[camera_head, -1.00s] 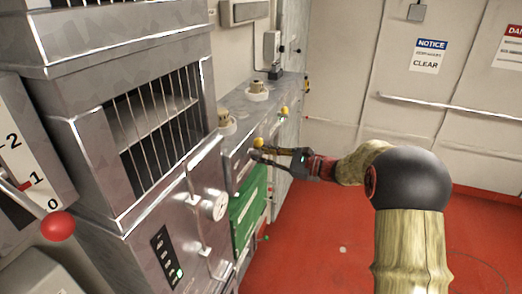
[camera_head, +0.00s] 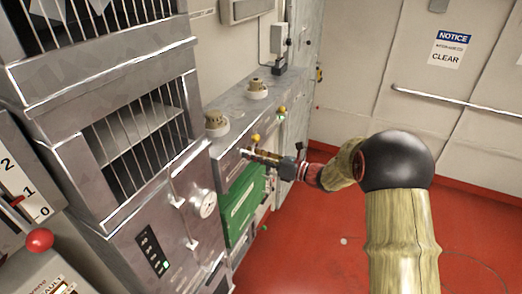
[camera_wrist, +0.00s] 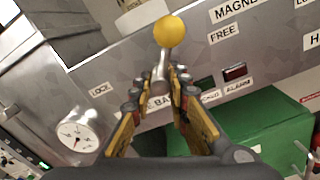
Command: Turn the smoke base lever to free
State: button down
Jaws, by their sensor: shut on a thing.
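The smoke base lever has a yellow ball knob (camera_wrist: 169,31) on a metal stem that runs down between my fingers. It points up in the wrist view, between the LOCK label (camera_wrist: 99,90) at left and the FREE label (camera_wrist: 224,31) at right, nearer FREE. My gripper (camera_wrist: 158,86) is shut on the lever's stem, below the ball. The label under the lever is partly hidden by the fingers. In the head view the knob (camera_head: 255,138) shows just above my gripper (camera_head: 247,154) at the grey panel.
A second yellow knob (camera_head: 282,109) sits farther along the panel. A green box (camera_head: 243,208) is below my gripper. A round gauge (camera_wrist: 76,138) and a red ALARM display (camera_wrist: 235,71) flank the lever. Grey caged cabinets (camera_head: 130,140) stand at left. Red floor is open at right.

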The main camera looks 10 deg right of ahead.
jog(key=shift+m+p, duration=0.65)
jog(key=shift+m, duration=0.45)
jog(key=c, duration=1.7)
grip_release()
jog(key=shift+s, duration=0.1)
